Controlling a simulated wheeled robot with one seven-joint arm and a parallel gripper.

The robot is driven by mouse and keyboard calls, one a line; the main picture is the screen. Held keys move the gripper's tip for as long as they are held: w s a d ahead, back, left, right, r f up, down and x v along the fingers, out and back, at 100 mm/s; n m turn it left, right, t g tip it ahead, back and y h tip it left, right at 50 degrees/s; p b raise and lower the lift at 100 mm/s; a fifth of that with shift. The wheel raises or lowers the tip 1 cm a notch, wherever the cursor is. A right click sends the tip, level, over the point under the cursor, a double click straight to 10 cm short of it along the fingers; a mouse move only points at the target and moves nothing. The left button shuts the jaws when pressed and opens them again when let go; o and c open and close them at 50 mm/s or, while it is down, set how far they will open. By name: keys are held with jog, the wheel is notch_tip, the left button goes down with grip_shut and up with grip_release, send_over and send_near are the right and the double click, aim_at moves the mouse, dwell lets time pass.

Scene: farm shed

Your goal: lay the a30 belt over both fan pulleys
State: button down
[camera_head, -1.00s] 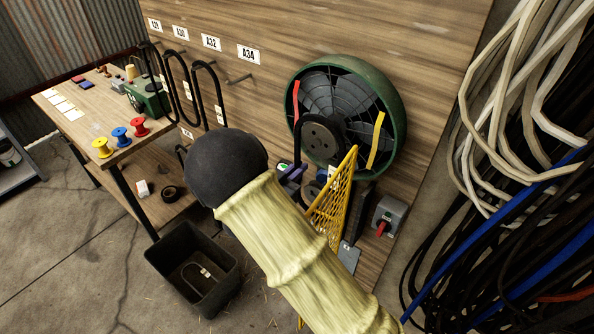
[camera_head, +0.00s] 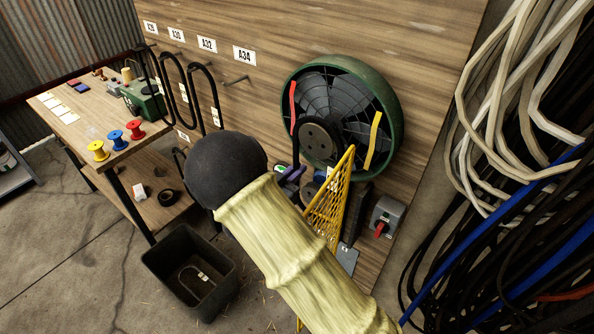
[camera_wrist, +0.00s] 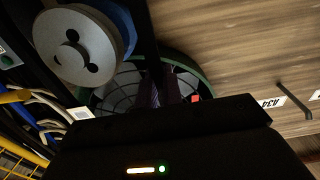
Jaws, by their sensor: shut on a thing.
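The fan pulley, a dark hub disc (camera_head: 318,139), sits at the centre of the green-rimmed fan (camera_head: 398,125). A grey lower pulley (camera_head: 308,191) shows partly below it; in the wrist view a grey disc with holes (camera_wrist: 75,52) is close at upper left, with blue behind. My gripper (camera_head: 292,174) shows purple beside the fan's lower left, mostly hidden by my arm. It is shut on a black belt (camera_head: 296,150), which rises beside the hub's left. Its purple fingers show dimly in the wrist view (camera_wrist: 157,95). The belt's seating and size marking cannot be told.
A yellow mesh guard (camera_head: 328,207) stands right of the lower pulley, near a grey switch box with a red handle (camera_head: 387,217). Black belts (camera_head: 198,95) hang on labelled hooks; the hook under A34 (camera_head: 237,79) is empty. A black bin (camera_head: 163,260) holds a belt. Cables hang at right.

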jog(key=shift+f, duration=0.2)
jog(key=c, duration=1.5)
grip_release()
jog(key=b+v, duration=0.5)
jog(key=v, duration=1.2)
jog(key=shift+s+a, duration=0.15)
jog(key=shift+s, duration=0.05)
jog(key=shift+s+a, duration=0.1)
jog(key=p+v, duration=0.1)
jog(key=v, duration=0.8)
jog(key=shift+s+a, duration=0.25)
